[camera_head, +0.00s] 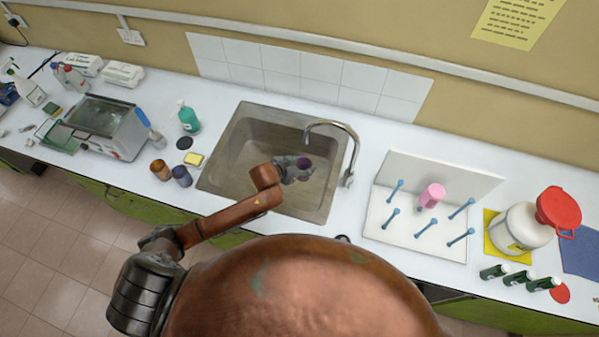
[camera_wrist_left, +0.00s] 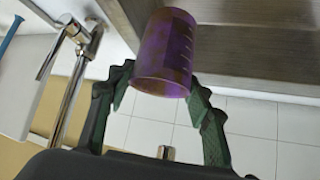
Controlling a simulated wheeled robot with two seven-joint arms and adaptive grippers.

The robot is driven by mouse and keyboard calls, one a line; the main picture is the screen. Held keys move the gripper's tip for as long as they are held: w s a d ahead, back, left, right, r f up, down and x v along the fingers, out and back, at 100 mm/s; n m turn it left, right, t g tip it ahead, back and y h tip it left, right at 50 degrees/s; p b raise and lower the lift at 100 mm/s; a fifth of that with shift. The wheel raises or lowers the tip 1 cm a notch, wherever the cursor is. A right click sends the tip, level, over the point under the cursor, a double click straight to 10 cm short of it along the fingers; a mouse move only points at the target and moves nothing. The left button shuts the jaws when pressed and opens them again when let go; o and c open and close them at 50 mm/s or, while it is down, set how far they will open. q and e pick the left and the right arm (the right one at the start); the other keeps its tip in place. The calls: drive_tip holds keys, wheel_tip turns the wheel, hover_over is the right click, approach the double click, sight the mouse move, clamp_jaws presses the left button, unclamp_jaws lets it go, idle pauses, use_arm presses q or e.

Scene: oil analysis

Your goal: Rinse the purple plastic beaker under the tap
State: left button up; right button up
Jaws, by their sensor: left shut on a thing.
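The purple plastic beaker (camera_wrist_left: 165,52) is between the green fingers of my left gripper (camera_wrist_left: 160,95) in the left wrist view, and the gripper is shut on it. In the head view the gripper (camera_head: 297,168) is over the sink (camera_head: 240,135), with the beaker (camera_head: 304,163) at its tip. The beaker is below and a little left of the curved tap (camera_head: 345,135). The tap also shows at the left of the left wrist view (camera_wrist_left: 70,85). No running water is visible. My right gripper is not in view.
Right of the sink stands a white drying rack (camera_head: 412,225) with blue pegs and a pink beaker (camera_head: 432,195). A green soap bottle (camera_head: 188,118), a yellow sponge (camera_head: 194,159) and two cups, brown (camera_head: 160,169) and dark blue (camera_head: 182,176), stand left of the sink.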

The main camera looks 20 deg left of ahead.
use_arm(q)
drive_tip(key=shift+w+d+f, duration=0.15)
drive_tip(key=shift+w+d, duration=0.05)
drive_tip(key=shift+w, duration=0.65)
drive_tip(key=shift+w+d+f, duration=0.15)
drive_tip(key=shift+w, duration=0.5)
drive_tip(key=shift+w+d+f, duration=0.1)
drive_tip(key=shift+w, duration=0.55)
